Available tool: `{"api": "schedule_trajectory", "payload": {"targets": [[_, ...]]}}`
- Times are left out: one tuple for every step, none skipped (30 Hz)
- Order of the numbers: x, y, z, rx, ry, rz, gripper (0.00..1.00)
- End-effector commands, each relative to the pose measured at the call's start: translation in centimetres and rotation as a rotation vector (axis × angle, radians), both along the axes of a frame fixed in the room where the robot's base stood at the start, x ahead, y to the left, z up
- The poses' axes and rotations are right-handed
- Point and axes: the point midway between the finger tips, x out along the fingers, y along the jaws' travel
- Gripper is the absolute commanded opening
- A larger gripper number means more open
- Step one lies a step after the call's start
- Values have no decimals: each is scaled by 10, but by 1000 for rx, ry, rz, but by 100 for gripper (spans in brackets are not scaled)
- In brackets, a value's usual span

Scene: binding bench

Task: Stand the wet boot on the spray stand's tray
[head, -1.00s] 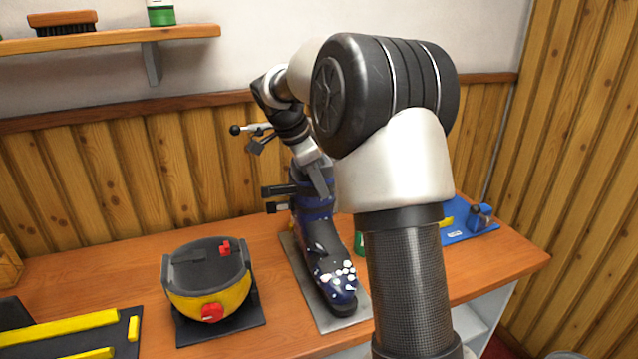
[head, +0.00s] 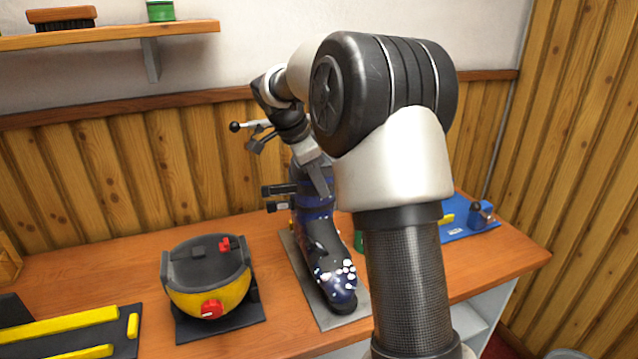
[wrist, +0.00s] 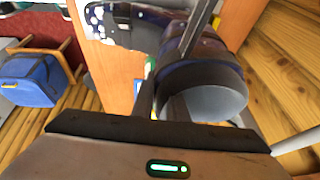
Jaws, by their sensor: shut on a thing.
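The wet boot (head: 322,245) is dark blue and black with white spots on its toe. It is upright over the grey tray (head: 302,268), toe towards me. I cannot tell whether its sole fully touches the tray. My gripper (head: 320,182) is shut on the upper part of the boot; my arm hides some of the grip. In the wrist view, my gripper (wrist: 165,105) has its fingers at the boot cuff (wrist: 205,98), which shows its round grey end. Dark bars (head: 278,190) stick out left of the boot's shaft, perhaps part of the spray stand.
A yellow and black rounded device (head: 208,290) stands left of the tray. Yellow bars (head: 65,328) lie on a dark mat at the front left. A blue mat (head: 470,228) with a blue tool is at the right. A shelf (head: 110,38) holds a brush (head: 62,18).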

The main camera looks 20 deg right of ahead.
Motion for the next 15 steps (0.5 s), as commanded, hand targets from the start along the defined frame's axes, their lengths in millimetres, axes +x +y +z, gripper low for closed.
{"api": "schedule_trajectory", "payload": {"targets": [[1, 0, 2, -2, -6, 0, 0], [1, 0, 2, -2, -6, 0, 0], [1, 0, 2, -2, -6, 0, 15], [1, 0, 2, -2, -6, 0, 20], [1, 0, 2, -2, -6, 0, 25], [1, 0, 2, -2, -5, 0, 31], [1, 0, 1, -1, -5, 0, 35], [1, 0, 1, -1, -4, 0, 35], [1, 0, 1, -1, -3, 0, 35], [1, 0, 1, -1, -3, 0, 35], [0, 0, 0, -1, -3, 0, 35], [0, 0, 0, -1, -2, 0, 35], [0, 0, 0, -1, -2, 0, 35], [-1, 0, -4, 1, 5, -1, 35], [-1, 0, -3, 1, 4, 0, 35]]}}
